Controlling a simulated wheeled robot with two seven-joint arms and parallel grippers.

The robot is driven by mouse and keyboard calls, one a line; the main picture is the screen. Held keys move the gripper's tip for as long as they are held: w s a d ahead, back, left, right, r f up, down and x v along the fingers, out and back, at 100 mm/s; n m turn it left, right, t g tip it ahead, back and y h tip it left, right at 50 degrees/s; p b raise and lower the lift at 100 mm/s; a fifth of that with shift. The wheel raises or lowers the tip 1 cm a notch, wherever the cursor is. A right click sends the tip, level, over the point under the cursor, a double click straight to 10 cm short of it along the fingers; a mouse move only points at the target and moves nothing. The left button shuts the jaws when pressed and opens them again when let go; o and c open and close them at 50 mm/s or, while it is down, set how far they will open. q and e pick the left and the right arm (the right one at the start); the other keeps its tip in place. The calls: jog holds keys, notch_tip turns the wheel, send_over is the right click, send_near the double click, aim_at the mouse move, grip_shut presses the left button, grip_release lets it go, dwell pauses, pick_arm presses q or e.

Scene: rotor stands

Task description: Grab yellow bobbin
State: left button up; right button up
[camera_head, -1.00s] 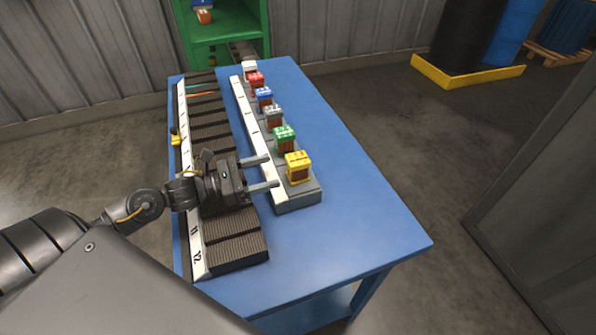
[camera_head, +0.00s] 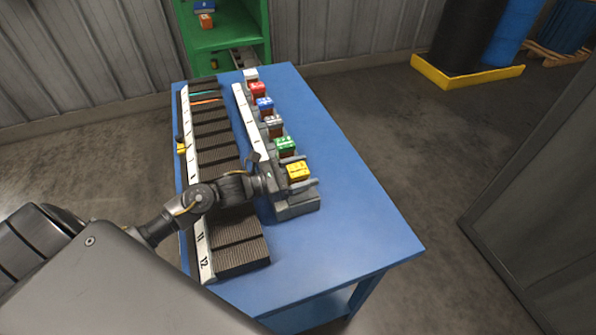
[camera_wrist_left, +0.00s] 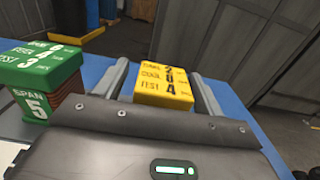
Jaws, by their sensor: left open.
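The yellow bobbin (camera_head: 298,171) stands at the near end of the grey bobbin rack on the blue table. It also shows in the left wrist view (camera_wrist_left: 165,85), with dark lettering on its top. My left gripper (camera_head: 300,182) is open, with one finger on each side of the yellow bobbin. The fingers (camera_wrist_left: 165,80) show left and right of it in the wrist view, apart from its sides as far as I can tell. The bobbin's lower part is hidden by the gripper. My right gripper is not in view.
The green bobbin (camera_head: 285,145) stands just behind the yellow one, close to my left gripper. Blue (camera_head: 264,104), red (camera_head: 258,89) and other bobbins continue the row. A dark slotted rack (camera_head: 240,245) lies to the left. The table's right side (camera_head: 360,200) is clear.

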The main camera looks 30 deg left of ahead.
pick_arm(q)
jog(key=shift+w+d, duration=0.25)
jog(key=shift+d, duration=0.05)
jog(key=shift+c, duration=0.3)
jog(key=shift+a, duration=0.1)
jog(key=shift+c, duration=1.1)
jog(key=c, duration=1)
jog(key=shift+o, duration=0.2)
jog(key=shift+r, duration=0.1)
